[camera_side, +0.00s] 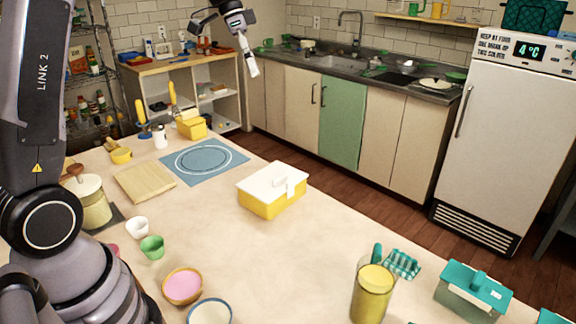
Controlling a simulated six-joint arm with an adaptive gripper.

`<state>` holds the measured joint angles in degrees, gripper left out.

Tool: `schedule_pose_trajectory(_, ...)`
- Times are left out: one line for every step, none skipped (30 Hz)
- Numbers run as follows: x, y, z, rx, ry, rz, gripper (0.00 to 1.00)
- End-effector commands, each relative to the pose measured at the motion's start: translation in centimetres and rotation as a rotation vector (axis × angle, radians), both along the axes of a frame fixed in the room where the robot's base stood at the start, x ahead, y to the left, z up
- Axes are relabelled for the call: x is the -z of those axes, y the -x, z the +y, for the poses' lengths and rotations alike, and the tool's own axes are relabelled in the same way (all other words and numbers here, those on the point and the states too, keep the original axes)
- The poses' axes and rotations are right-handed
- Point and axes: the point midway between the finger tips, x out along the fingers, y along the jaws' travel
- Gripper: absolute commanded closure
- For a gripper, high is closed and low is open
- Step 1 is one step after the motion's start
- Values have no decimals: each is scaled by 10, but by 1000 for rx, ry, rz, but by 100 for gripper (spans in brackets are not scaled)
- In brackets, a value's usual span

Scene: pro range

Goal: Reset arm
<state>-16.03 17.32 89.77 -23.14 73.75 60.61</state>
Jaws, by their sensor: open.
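My gripper (250,68) hangs in the air at the top of the view, left of centre, pointing down. It is well above the table and appears in front of the back counter area. It is open, and nothing shows between its fingers. It is small in the picture, so its fingers are hard to make out. My arm's lower links fill the left side, and the arm between them and the wrist is out of view.
The table (325,236) holds a yellow box with a white lid (273,189), a blue mat (205,160), a cutting board (145,181), bowls (183,286), a yellow jar (372,293) and a teal container (473,293). A fridge (502,125) stands right. The table's middle is clear.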

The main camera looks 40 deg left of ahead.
Motion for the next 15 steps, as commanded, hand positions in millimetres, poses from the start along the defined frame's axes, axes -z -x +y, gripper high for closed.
schedule_pose_trajectory(-14, 24, -11, -49, -34, -6, 41)
schedule_pose_trajectory(-20, 38, -16, -86, -53, -9, 41)
schedule_pose_trajectory(-26, 57, -22, -135, -77, -14, 41)
schedule_pose_trajectory(-30, 71, -27, -171, -94, -20, 41)
schedule_pose_trajectory(-32, 85, -30, -208, -110, -27, 41)
schedule_pose_trajectory(-35, 104, -35, -257, -128, -38, 41)
schedule_pose_trajectory(-36, 119, -38, -294, -139, -49, 41)
schedule_pose_trajectory(-36, 133, -40, -329, -150, -60, 41)
schedule_pose_trajectory(-35, 152, -43, -378, -161, -78, 41)
schedule_pose_trajectory(-34, 166, -44, -413, -167, -93, 41)
schedule_pose_trajectory(-31, 179, -46, -448, -172, -107, 41)
schedule_pose_trajectory(-27, 196, -47, -491, -176, -128, 41)
schedule_pose_trajectory(-24, 207, -47, -521, -176, -141, 41)
schedule_pose_trajectory(-20, 217, -47, -551, -175, -157, 41)
schedule_pose_trajectory(-15, 229, -47, -585, -174, -174, 41)
